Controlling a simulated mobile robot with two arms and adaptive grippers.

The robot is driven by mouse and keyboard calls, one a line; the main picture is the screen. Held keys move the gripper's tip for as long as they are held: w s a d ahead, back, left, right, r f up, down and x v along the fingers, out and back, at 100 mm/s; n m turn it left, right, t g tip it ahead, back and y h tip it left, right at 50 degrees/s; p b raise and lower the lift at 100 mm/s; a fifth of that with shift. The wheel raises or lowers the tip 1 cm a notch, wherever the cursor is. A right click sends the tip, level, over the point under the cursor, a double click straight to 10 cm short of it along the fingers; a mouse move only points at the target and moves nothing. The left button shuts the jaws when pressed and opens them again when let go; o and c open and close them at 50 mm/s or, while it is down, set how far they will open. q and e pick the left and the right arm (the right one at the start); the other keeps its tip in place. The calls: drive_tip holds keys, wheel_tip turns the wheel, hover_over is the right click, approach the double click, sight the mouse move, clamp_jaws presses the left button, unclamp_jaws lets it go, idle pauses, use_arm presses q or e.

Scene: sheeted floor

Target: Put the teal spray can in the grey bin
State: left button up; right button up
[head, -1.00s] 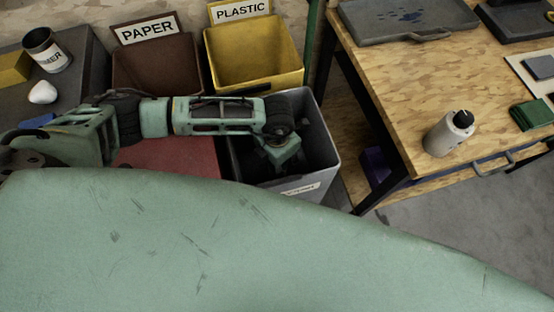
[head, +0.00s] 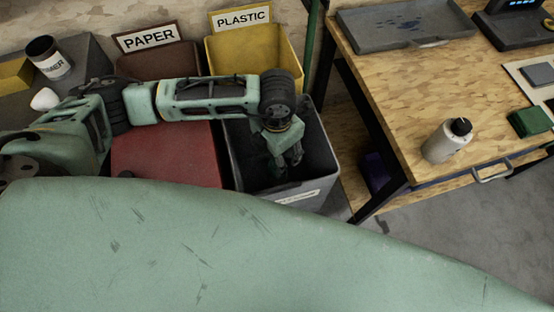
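The grey bin (head: 240,165) stands left of the workbench, with a label on its front rim. My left gripper (head: 285,168) points down inside the bin's mouth. Its two fingers look apart, with nothing visible between them. I see no teal spray can in this view; the bin's floor is dark and partly hidden by the gripper. My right gripper is not in view.
A yellow PLASTIC bin (head: 284,62) and a brown PAPER bin (head: 190,63) stand behind. A red lid or box (head: 165,155) is left of the grey bin. The wooden workbench (head: 410,95) at right carries a grey bottle (head: 446,142) and a tray (head: 365,27).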

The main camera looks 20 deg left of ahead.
use_arm(q)
drive_tip(key=shift+r, duration=1.25)
drive_tip(key=shift+r, duration=0.1)
